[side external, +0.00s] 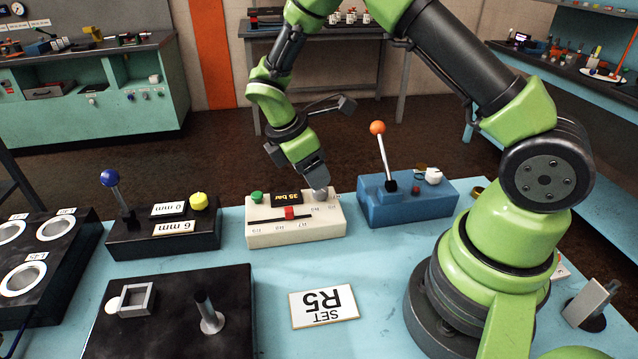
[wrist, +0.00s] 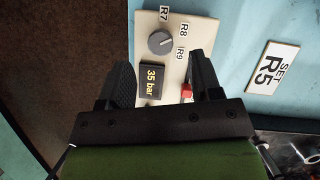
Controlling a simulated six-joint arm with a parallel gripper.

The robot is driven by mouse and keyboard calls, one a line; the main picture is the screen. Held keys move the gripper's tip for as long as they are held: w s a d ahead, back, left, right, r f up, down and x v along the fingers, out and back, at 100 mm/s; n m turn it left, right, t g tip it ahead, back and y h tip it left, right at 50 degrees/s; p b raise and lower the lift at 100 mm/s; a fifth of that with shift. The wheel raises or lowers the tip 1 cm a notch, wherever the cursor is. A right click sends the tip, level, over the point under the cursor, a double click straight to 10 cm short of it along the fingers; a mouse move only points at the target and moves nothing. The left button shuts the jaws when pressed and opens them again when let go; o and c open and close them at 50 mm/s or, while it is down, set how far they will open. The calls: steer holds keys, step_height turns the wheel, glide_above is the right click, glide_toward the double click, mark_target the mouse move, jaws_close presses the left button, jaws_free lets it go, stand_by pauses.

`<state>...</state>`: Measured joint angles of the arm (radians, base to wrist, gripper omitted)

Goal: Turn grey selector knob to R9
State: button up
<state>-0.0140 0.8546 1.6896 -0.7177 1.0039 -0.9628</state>
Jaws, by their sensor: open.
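The grey selector knob (wrist: 160,42) sits on a cream control box (side external: 295,234), with labels R7 (wrist: 164,13), R8 (wrist: 184,30) and R9 (wrist: 180,54) around it. I cannot clearly tell which label its pointer faces. In the side view the knob (side external: 321,194) is at the box's right end, partly covered by my gripper (side external: 316,182). In the wrist view my gripper (wrist: 161,61) is open, its fingers spread either side of the display with the knob just beyond the tips. Nothing is held.
The box also has a 35 bar display (wrist: 152,78), a red slider (side external: 291,213) and a green button (side external: 257,197). A blue box (side external: 408,209) with an orange-tipped lever stands right, a black box (side external: 163,238) left. A "SET R5" card (side external: 324,305) lies in front.

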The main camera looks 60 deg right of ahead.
mark_target(320, 192)
steer(key=shift+x, duration=2.35)
steer(key=shift+c, duration=0.4)
steer(key=c, duration=0.9)
steer(key=shift+o, duration=0.2)
steer(key=shift+m, duration=0.3)
steer(key=m+y, duration=0.1)
steer(key=m, duration=0.1)
steer(key=m+g, duration=0.1)
steer(key=m, duration=0.2)
steer(key=shift+w+m+g+y, duration=0.1)
steer(key=shift+m+g+y, duration=0.2)
steer(key=shift+y, duration=0.1)
steer(key=m+y, duration=0.1)
steer(key=m, duration=0.1)
steer(key=m+y, duration=0.1)
steer(key=m, duration=0.2)
steer(key=shift+m+g, duration=0.3)
